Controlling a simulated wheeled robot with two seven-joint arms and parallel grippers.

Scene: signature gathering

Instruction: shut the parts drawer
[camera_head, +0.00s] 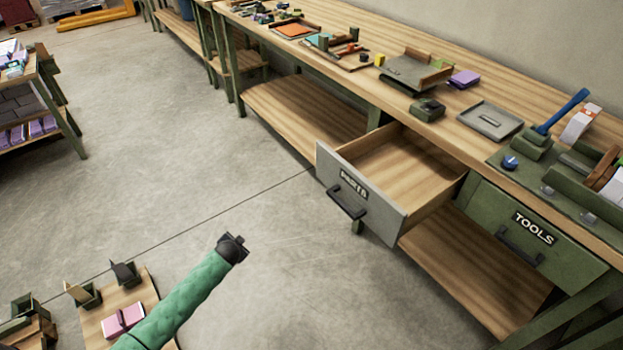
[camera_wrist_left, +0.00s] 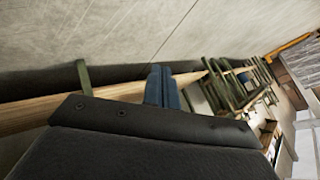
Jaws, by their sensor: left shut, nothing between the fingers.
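The parts drawer (camera_head: 388,218) is pulled well out of the workbench. Its grey front carries a "PARTS" label and a dark bar handle (camera_head: 346,201), and its wooden inside looks empty. My left gripper (camera_head: 236,243) hangs over the floor to the left of the drawer front, clearly apart from it. In the left wrist view its bluish fingers (camera_wrist_left: 163,84) are together with nothing between them. The drawer cannot be made out in that view. My right gripper is in neither view.
The closed green "TOOLS" drawer (camera_head: 533,238) is to the right of the parts drawer. The wooden bench top (camera_head: 470,60) holds trays, blocks and tools. Low boards with small holders lie at lower left. The concrete floor (camera_head: 200,160) before the drawer is clear.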

